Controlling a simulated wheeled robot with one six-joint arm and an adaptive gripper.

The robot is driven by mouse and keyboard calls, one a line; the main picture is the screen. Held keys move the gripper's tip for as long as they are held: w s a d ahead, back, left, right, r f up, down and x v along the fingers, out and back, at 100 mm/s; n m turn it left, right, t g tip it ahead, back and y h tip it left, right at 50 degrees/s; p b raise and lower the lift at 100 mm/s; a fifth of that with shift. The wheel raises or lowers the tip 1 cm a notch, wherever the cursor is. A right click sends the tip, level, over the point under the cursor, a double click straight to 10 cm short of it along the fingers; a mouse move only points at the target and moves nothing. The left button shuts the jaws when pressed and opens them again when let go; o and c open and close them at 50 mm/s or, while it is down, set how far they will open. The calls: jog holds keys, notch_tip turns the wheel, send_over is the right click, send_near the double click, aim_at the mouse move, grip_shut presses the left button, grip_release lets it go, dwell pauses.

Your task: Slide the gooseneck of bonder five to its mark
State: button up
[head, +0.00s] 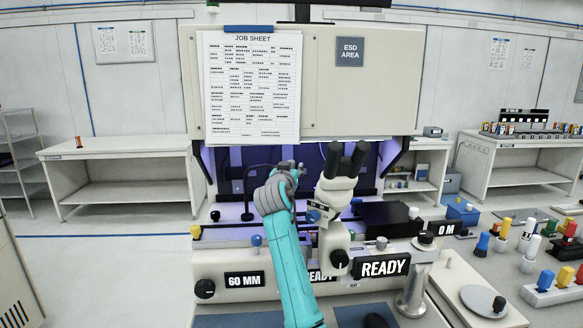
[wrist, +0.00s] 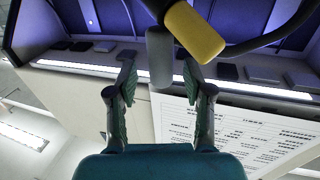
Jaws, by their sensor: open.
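A thin black gooseneck (head: 246,185) rises from the bench left of the microscope (head: 335,200) and curves over to the right, towards my gripper (head: 289,168). My arm and gripper hide its far end in the head view. In the wrist view, my gripper (wrist: 158,80) is open, its two fingers apart. A yellow-ended dark cylinder (wrist: 195,32) with a dark curved cable or neck lies just beyond the fingertips. A grey rounded piece (wrist: 160,58) shows between the fingertips; I cannot tell whether they touch it. No mark for the gooseneck can be made out.
The microscope stands close to the right of my gripper. A panel with a job sheet (head: 251,85) hangs above. The bench front carries a 60 MM label (head: 244,280) and a READY label (head: 383,265). Coloured pegs (head: 545,280) stand at right. Floor at left is clear.

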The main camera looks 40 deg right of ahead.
jog(key=v, duration=0.9)
jog(key=shift+s, duration=0.2)
jog(key=shift+a, duration=0.1)
jog(key=shift+c, duration=0.2)
